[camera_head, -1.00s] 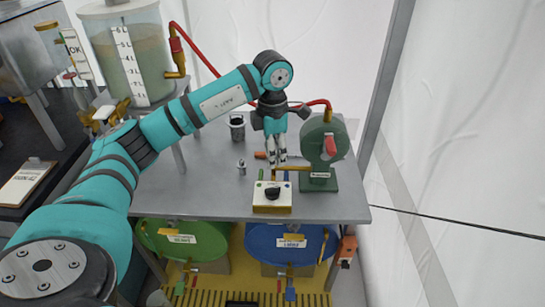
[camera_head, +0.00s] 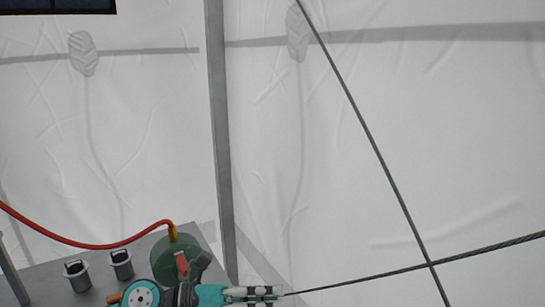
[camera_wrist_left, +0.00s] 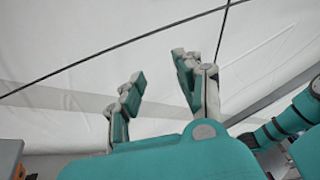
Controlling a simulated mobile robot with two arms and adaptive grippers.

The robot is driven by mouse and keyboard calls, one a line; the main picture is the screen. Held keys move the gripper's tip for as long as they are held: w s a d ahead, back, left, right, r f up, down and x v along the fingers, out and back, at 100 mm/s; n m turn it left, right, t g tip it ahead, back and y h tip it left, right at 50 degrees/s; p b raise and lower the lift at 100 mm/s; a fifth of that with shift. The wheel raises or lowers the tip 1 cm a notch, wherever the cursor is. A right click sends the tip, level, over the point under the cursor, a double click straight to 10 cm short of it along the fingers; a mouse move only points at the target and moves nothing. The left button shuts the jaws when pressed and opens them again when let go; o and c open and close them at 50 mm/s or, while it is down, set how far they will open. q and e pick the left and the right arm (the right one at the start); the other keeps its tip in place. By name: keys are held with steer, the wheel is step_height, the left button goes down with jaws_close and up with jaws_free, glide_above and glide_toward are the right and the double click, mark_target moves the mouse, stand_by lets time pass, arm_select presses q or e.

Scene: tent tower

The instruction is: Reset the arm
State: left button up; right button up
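My left gripper (camera_head: 262,293) shows at the bottom edge of the head view. It points right, out past the corner of the grey table, in front of the white tent wall. In the left wrist view its two fingers (camera_wrist_left: 158,78) stand apart with nothing between them. Most of my left arm is below the head view. My right gripper is in neither view.
The green pump (camera_head: 170,258) with a red hose (camera_head: 100,245) stands on the grey table (camera_head: 45,285), close to my left wrist. A grey pole (camera_head: 217,130) and crossing cables (camera_head: 375,140) lie beyond.

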arm_select(q)
steer(key=w+a+r+n+t+y, duration=0.2)
steer(key=a+n+t+y, duration=0.15)
steer(key=n+t, duration=0.6)
steer(key=w+a+r+n+t+y, duration=0.2)
steer(key=a+r+n+t, duration=0.15)
steer(key=n+t, duration=0.6)
steer(key=s+a+f+n+g+y, duration=0.4)
steer(key=a+f+n+g+y, duration=0.2)
steer(key=a+f+n+y, duration=0.7)
steer(key=s+f+n+g+h, duration=0.1)
steer(key=s+f+n+g, duration=0.4)
steer(key=s+f, duration=0.55)
steer(key=s+f+n+g+h, duration=0.25)
steer(key=s+f+g, duration=0.5)
steer(key=s, duration=0.55)
step_height(320, 180, down, 25)
steer(key=s+g+y+p, duration=0.1)
steer(key=s+a+f+g+p, duration=0.1)
steer(key=s+a+f, duration=0.1)
steer(key=s+f, duration=1.2)
steer(key=shift+s+a+f, duration=0.2)
steer(key=shift+s+f, duration=0.1)
steer(key=shift+s, duration=0.9)
